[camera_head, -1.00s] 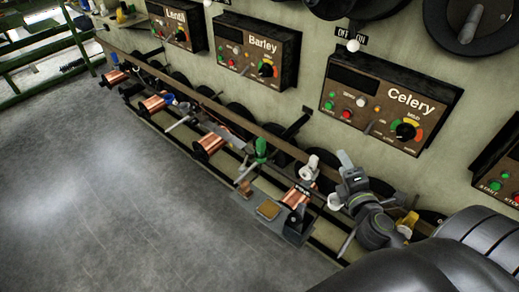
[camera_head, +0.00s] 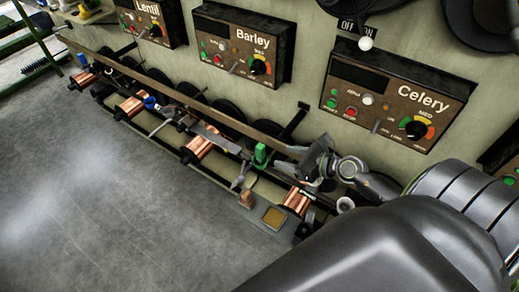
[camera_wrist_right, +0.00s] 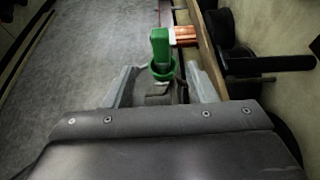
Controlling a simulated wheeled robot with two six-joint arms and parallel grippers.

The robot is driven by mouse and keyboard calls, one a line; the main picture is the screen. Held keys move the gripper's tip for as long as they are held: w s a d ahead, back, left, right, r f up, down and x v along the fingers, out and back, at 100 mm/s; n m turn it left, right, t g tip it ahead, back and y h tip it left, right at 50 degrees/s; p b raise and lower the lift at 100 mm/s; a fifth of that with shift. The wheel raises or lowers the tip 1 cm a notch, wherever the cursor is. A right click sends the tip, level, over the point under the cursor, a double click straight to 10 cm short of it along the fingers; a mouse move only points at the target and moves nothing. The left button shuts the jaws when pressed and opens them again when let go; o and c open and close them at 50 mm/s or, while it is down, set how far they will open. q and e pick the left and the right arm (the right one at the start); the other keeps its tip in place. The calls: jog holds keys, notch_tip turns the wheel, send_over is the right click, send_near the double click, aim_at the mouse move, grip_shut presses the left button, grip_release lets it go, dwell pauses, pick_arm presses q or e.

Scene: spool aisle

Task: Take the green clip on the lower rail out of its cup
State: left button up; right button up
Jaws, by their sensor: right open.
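The green clip (camera_head: 261,154) stands upright on the lower rail in the head view. In the right wrist view the green clip (camera_wrist_right: 160,45) rises from a green ring-shaped cup (camera_wrist_right: 165,71), with its lower part hidden inside. My right gripper (camera_head: 290,158) is open just right of the clip in the head view. In the right wrist view the fingers of my right gripper (camera_wrist_right: 161,70) lie on either side of the cup, with the clip between and ahead of them. I cannot tell whether they touch it. My left gripper is not in view.
Copper spools (camera_head: 200,146) line the rail, and one copper spool (camera_wrist_right: 185,36) shows beyond the clip. A dark peg (camera_wrist_right: 270,63) juts out at the right. The Celery control box (camera_head: 394,97) is on the wall above. The grey floor (camera_head: 90,190) is clear.

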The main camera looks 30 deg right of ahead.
aim_at(264, 152)
jog(key=x, duration=0.7)
jog(key=shift+w+f, duration=0.1)
jog(key=shift+w, duration=0.2)
jog(key=x, duration=0.5)
jog(key=shift+w+a, duration=0.1)
jog(key=shift+w, duration=0.05)
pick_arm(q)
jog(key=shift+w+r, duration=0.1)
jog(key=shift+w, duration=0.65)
pick_arm(e)
jog(key=c, duration=1.1)
